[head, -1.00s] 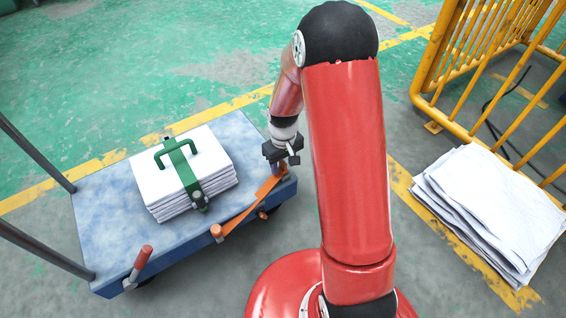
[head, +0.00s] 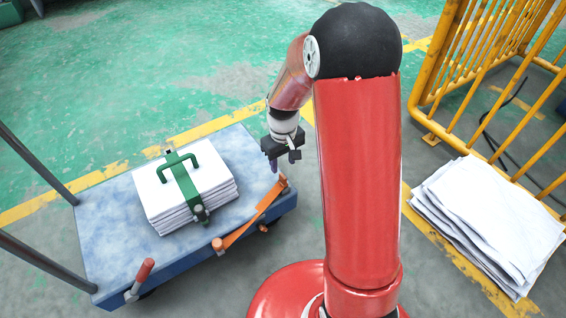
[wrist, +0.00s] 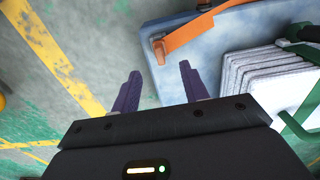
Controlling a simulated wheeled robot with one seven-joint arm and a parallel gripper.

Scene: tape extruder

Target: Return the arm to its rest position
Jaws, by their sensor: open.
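My red arm (head: 358,190) stands bent in the middle of the head view. My gripper (head: 283,162) hangs near the right end of the blue cart, above and beside its orange strap (head: 255,215). In the wrist view its two purple fingers (wrist: 158,90) are spread apart with nothing between them. Beyond the fingertips lie the cart's corner and the grey floor.
The blue cart (head: 115,245) carries a white stack (head: 160,205) with a green handled clamp (head: 184,182). White sheets (head: 490,215) lie on the floor at right, near a yellow railing (head: 475,70).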

